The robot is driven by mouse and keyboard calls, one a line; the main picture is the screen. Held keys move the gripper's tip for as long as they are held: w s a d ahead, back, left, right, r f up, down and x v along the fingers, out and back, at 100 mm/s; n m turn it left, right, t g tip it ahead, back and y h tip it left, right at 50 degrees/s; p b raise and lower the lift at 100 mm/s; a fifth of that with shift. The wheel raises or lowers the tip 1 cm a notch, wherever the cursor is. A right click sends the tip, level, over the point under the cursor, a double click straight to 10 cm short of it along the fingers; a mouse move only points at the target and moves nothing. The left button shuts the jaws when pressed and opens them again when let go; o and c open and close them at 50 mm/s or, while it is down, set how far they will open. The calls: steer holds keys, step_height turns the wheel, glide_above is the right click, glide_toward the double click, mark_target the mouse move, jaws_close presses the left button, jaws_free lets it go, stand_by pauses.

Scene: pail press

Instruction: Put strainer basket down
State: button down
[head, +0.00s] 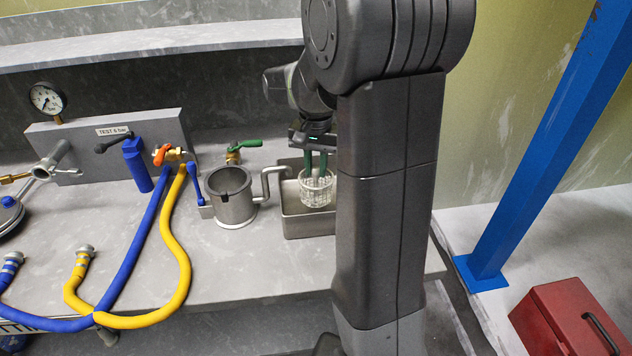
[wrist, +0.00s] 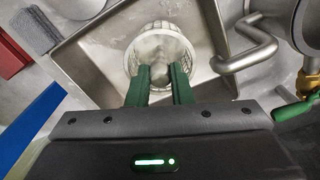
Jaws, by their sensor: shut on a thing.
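The strainer basket (head: 317,191) is a small round, pale wire cup. My gripper (head: 316,168) has green fingers pointing down, shut on the basket from above. In the wrist view the basket (wrist: 163,55) shows between and beyond the fingertips (wrist: 160,82), with a grey stub at its middle. The basket is over the metal tray (head: 290,222). In the wrist view the tray (wrist: 90,75) surrounds it. I cannot tell whether the basket touches the tray floor. My arm hides the tray's right part in the head view.
A grey metal pot (head: 235,203) with a bent pipe (head: 272,178) stands left of the tray. A green-handled valve (head: 236,150) is behind. Blue (head: 140,250) and yellow (head: 178,265) hoses lie further left. A blue post (head: 540,140) and red toolbox (head: 565,325) are at right.

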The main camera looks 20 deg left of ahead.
mark_target(316, 177)
steer(key=shift+f, duration=2.6)
steer(key=shift+f, duration=0.1)
steer(key=shift+f, duration=0.15)
steer(key=c, duration=1.3)
jaws_free()
step_height(316, 177, up, 12)
steer(key=shift+r, duration=0.25)
